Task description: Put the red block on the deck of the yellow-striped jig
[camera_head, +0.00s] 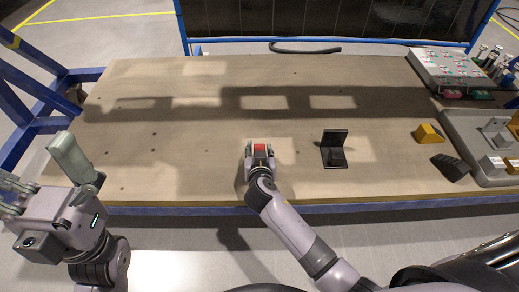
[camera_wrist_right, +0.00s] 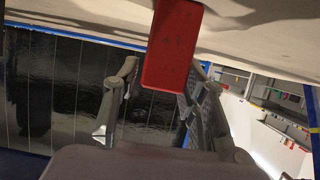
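The red block (camera_head: 260,149) is on the wooden table, between the fingers of my right gripper (camera_head: 260,150). In the right wrist view the red block (camera_wrist_right: 172,45) shows large, with a gap to the left finger and overlapping the right finger. The right gripper looks open around it; contact on the right side cannot be told. My left gripper (camera_head: 36,172) is open and empty, off the table's front left. No yellow stripes are clear on any jig; a grey fixture plate (camera_head: 460,125) at the right edge carries small parts, some yellow, and is partly cut off.
A black L-shaped bracket (camera_head: 335,153) stands right of my right gripper. A yellow block (camera_head: 429,134) and a dark wedge (camera_head: 451,167) lie near the fixture plate. A grey box with coloured buttons (camera_head: 446,70) is at the back right. The table's left and middle are clear.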

